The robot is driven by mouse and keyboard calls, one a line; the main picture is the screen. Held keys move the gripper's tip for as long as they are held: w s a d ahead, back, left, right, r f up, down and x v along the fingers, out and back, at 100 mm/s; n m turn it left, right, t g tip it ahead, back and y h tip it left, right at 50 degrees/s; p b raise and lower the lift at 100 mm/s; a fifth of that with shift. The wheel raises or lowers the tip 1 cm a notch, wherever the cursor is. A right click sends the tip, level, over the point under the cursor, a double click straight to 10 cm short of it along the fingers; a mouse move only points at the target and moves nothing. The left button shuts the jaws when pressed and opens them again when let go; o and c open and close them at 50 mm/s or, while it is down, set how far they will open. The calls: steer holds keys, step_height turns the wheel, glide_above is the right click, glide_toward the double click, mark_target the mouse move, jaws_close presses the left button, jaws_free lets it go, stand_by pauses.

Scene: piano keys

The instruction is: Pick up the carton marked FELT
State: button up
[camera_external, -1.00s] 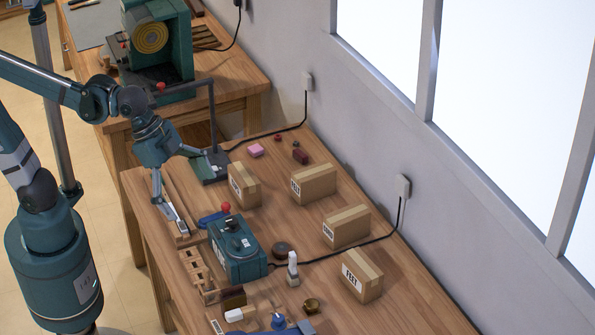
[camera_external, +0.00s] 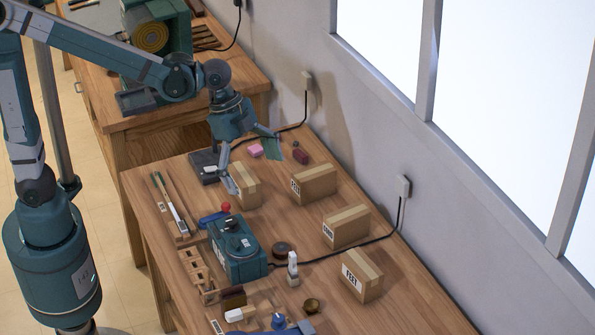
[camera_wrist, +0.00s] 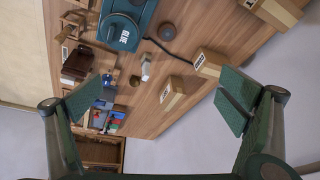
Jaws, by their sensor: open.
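Several brown cartons with white labels stand on the workbench. The front carton (camera_external: 367,272) has a label that looks like FEET or FELT. The back middle carton (camera_external: 318,184) has a similar, small label. The carton between them (camera_external: 350,224) has a different-looking word. A fourth carton (camera_external: 249,187) at the back left is partly covered by my gripper, its label hidden. My gripper (camera_external: 252,163) is open and empty above and around the back left carton; contact cannot be told. In the wrist view, the front carton (camera_wrist: 174,90) shows beyond the spread fingers (camera_wrist: 157,98).
A teal glue machine (camera_external: 238,250) stands left of the cartons. A black cord (camera_external: 340,252) runs across the bench to the wall socket. Bare wood lies right of the front carton.

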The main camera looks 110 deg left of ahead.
mark_target(311, 168)
steer(key=w+a+f+m+p, duration=0.1)
steer(key=a+f, duration=0.4)
steer(key=a, duration=0.5)
steer(key=w+a+f+m+h+p, duration=0.1)
steer(key=w+a+f, duration=0.1)
steer(key=a+f, duration=0.4)
steer(key=w+a+f+m+h+p, duration=0.1)
steer(key=a+f, duration=0.4)
steer(key=a, duration=1.1)
steer(key=shift+w+a+f+m+g+p, duration=0.2)
steer(key=shift+m+g+p, duration=0.2)
steer(key=shift+m+p, duration=0.15)
steer(key=shift+d, duration=0.1)
steer(key=shift+x, duration=1.25)
steer(key=shift+b+x, duration=0.6)
steer(key=shift+x, duration=2)
steer(key=shift+d, duration=0.15)
steer(key=c, duration=1.1)
